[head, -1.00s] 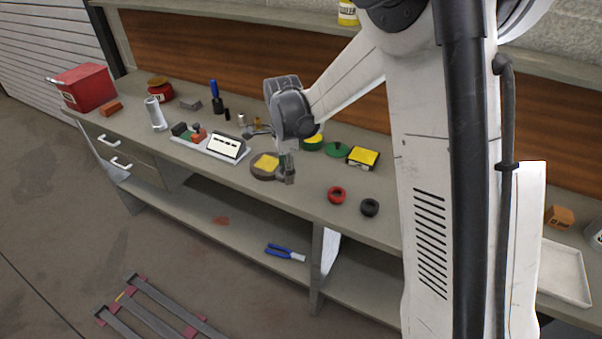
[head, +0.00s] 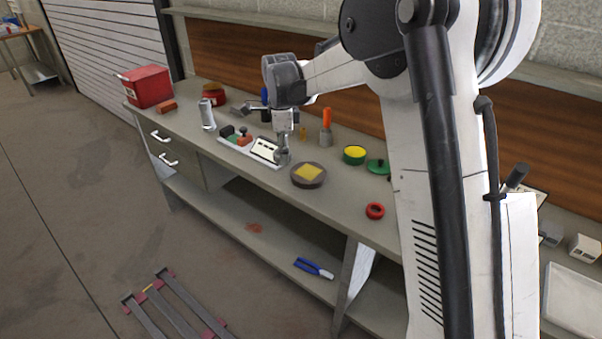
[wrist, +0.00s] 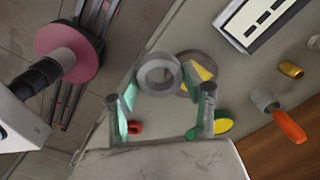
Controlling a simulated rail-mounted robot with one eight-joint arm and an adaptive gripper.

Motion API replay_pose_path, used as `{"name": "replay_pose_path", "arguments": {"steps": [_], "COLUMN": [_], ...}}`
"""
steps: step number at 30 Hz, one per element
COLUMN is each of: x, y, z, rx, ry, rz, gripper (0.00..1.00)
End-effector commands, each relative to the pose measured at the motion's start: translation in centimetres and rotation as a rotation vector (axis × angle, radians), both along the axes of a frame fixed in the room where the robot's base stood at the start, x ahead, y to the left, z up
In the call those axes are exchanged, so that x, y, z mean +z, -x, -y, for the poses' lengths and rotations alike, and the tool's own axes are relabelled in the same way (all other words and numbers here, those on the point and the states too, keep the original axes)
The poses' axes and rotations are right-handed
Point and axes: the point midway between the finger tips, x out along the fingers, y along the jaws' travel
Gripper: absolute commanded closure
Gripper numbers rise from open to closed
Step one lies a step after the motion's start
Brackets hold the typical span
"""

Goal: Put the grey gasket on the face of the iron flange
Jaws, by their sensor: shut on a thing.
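The iron flange (head: 296,178) is a dark round disc lying flat on the bench, with a yellow square (head: 309,172) on top. It also shows in the wrist view (wrist: 186,94), partly hidden. My gripper (head: 284,158) is to the upper left of the flange in the head view, pointing down. In the wrist view, my gripper (wrist: 161,97) is shut on a grey ring (wrist: 143,77), which looks like the grey gasket. The ring overlaps the flange's left part in that view. I cannot tell the height of the gap between them.
A white tray (head: 230,141) with small blocks and a black-striped panel stands close to my gripper. A green tin (head: 354,155), a red ring (head: 375,211) and an orange-handled tool (head: 327,120) stand around the flange. Bare bench lies in front of the flange.

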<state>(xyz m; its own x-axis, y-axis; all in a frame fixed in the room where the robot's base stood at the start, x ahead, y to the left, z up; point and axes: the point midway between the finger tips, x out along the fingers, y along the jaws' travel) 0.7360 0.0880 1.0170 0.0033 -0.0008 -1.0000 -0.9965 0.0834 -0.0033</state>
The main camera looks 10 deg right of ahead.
Motion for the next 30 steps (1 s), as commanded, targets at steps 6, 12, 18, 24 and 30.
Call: {"name": "replay_pose_path", "arguments": {"steps": [6,12,18,24,30], "x": [-2.5,-4.8,-6.1,-7.2,-9.8], "y": [-2.2,-4.1,-5.2,-5.3,-5.3], "z": [3.8,7.1,8.8,9.1,9.0], "rx": [-0.004,-0.003,-0.001,0.000,0.000], "ry": [0.000,0.000,0.000,0.000,0.000], "rz": [0.000,0.000,0.000,0.000,0.000], "gripper": [0.83,0.83,0.83,0.83,0.83]}}
